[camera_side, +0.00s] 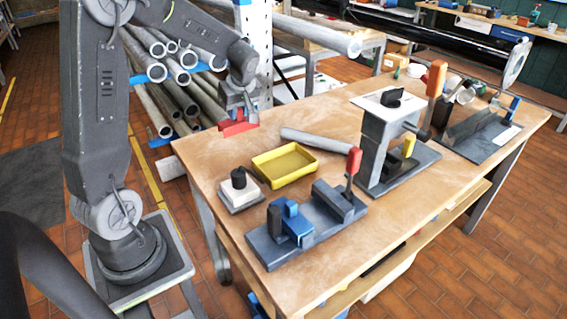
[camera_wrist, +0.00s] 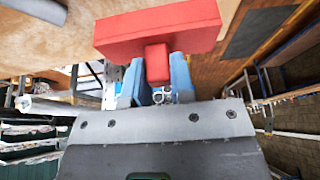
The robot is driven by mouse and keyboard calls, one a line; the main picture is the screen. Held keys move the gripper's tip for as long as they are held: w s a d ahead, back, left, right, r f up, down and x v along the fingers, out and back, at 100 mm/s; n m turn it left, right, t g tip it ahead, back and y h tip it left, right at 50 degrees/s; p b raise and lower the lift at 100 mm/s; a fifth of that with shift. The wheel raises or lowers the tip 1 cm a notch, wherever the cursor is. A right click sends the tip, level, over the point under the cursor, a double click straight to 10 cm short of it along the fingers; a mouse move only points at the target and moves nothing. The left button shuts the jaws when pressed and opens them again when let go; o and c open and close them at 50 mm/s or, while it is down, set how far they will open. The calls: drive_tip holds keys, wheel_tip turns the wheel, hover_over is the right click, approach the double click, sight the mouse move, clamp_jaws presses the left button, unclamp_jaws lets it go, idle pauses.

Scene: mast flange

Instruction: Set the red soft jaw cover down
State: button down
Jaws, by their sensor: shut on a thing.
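The red soft jaw cover (camera_wrist: 158,30) is a red block with a small stem. My gripper (camera_wrist: 157,75) has its two blue fingers shut on that stem in the wrist view. In the side view the cover (camera_side: 238,127) hangs below my gripper (camera_side: 238,113), near the far left edge of the wooden bench (camera_side: 208,153). I cannot tell exactly how high above the bench it is.
A yellow tray (camera_side: 284,165) is on the bench, with a white block with a black knob (camera_side: 239,188) beside it. A fixture with blue and red parts (camera_side: 305,220) stands in front. A grey tube (camera_side: 316,140) lies behind the tray. A tall grey stand (camera_side: 376,145) is to the right.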

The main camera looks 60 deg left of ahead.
drive_tip(key=shift+w+d+f, duration=1.25)
drive_tip(key=shift+w+f, duration=0.15)
drive_tip(key=shift+f, duration=0.4)
drive_tip(key=shift+w+d+f, duration=1.25)
drive_tip(key=shift+w+f, duration=0.15)
drive_tip(key=shift+f, duration=0.4)
drive_tip(key=shift+w+d+f, duration=1.25)
drive_tip(key=shift+w+f, duration=0.15)
drive_tip(key=shift+f, duration=0.4)
drive_tip(key=shift+f, duration=0.15)
drive_tip(key=c, duration=1)
unclamp_jaws()
